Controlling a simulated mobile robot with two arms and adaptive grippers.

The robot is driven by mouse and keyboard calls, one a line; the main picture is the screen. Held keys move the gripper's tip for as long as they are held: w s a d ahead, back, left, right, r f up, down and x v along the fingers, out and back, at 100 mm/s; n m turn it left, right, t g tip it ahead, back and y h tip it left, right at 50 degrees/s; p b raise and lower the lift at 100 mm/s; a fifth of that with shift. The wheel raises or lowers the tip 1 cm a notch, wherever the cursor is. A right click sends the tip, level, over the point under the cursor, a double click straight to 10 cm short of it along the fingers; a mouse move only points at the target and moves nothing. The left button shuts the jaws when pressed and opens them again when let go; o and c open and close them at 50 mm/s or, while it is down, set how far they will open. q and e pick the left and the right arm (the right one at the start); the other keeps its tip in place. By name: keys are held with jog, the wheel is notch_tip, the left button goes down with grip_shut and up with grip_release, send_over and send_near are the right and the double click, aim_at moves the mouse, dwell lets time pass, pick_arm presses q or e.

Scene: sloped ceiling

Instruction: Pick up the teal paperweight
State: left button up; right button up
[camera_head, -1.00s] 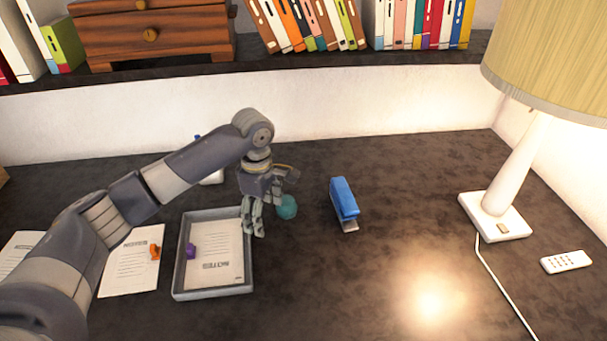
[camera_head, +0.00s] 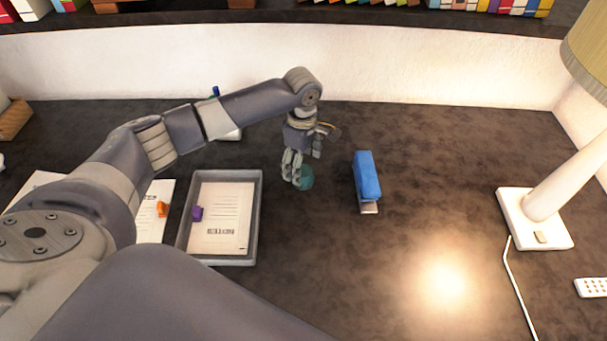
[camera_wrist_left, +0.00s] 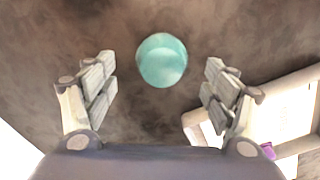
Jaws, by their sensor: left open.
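The teal paperweight (camera_head: 307,178) is a small rounded object on the dark desk, between the grey tray and the blue stapler. My left gripper (camera_head: 297,172) hangs pointing down right by it and partly covers it in the head view. In the left wrist view the paperweight (camera_wrist_left: 162,60) shows whole, centred between the spread fingers of my left gripper (camera_wrist_left: 160,85) and a little beyond the tips. The fingers are open and do not touch it. My right gripper is not in view.
A grey tray (camera_head: 257,215) with a paper and a purple item (camera_head: 197,213) lies to the left. A blue stapler (camera_head: 367,176) stands to the right. A lamp (camera_head: 540,215) and its cord are at far right. The desk front right of the tray is clear.

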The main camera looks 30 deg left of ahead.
aim_at(303, 169)
pick_arm(q)
notch_tip(303, 169, down, 4)
jog(key=shift+s+d+r+p, duration=0.1)
jog(key=shift+d+p, duration=0.05)
jog(key=shift+p, duration=0.2)
jog(key=shift+f, duration=0.35)
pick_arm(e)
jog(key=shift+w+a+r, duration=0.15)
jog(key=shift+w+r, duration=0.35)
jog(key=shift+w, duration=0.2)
pick_arm(q)
jog(key=shift+c, duration=0.4)
jog(key=c, duration=1.3)
jog(key=shift+c, duration=0.3)
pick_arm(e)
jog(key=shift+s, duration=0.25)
pick_arm(q)
jog(key=shift+r, duration=0.1)
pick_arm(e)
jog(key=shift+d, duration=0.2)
